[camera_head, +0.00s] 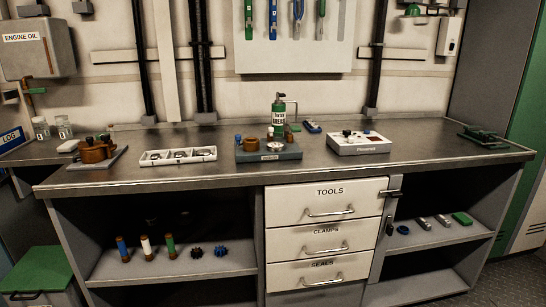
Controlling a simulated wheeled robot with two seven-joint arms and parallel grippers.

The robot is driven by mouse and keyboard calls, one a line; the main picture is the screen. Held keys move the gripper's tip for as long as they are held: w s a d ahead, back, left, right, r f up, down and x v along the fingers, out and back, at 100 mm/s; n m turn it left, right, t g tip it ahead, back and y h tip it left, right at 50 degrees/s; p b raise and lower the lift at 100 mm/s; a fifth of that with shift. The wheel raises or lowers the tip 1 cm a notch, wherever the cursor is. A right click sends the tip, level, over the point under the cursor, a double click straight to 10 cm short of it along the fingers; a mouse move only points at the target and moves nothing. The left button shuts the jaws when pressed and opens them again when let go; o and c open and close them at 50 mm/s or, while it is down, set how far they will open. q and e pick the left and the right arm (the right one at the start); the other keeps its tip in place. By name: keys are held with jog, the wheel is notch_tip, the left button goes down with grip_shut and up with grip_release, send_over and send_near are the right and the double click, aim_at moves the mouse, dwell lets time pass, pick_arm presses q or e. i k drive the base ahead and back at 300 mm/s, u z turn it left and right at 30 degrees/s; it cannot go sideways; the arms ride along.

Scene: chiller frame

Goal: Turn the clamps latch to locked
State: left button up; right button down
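The clamps drawer (290,246) is the middle of three white drawers under the bench, with a silver bar handle, and it looks shut. A small dark latch piece (389,226) stands upright on the grey post at the right of the drawers, near the top of the clamps drawer. I take it for the clamps latch, but it is too small to tell its setting. Another dark latch (390,193) lies level beside the tools drawer (290,200). The seals drawer (290,276) is at the bottom, and I cannot make out its latch. Neither gripper is in view.
The metal bench top (225,145) holds a white tray (178,157), a grey fixture block (268,152), a white panel box (359,145) and a dark green tool (482,134). Open shelves flank the drawers. A green-lidded bin (38,284) stands at front left.

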aim_at(388, 229)
jog(key=z, duration=0.5)
jog(key=k, duration=0.6)
jog(key=z, duration=0.9)
jog(key=i, duration=0.85)
jog(key=u, duration=1.15)
jog(key=i, duration=1.05)
jog(key=u, duration=0.25)
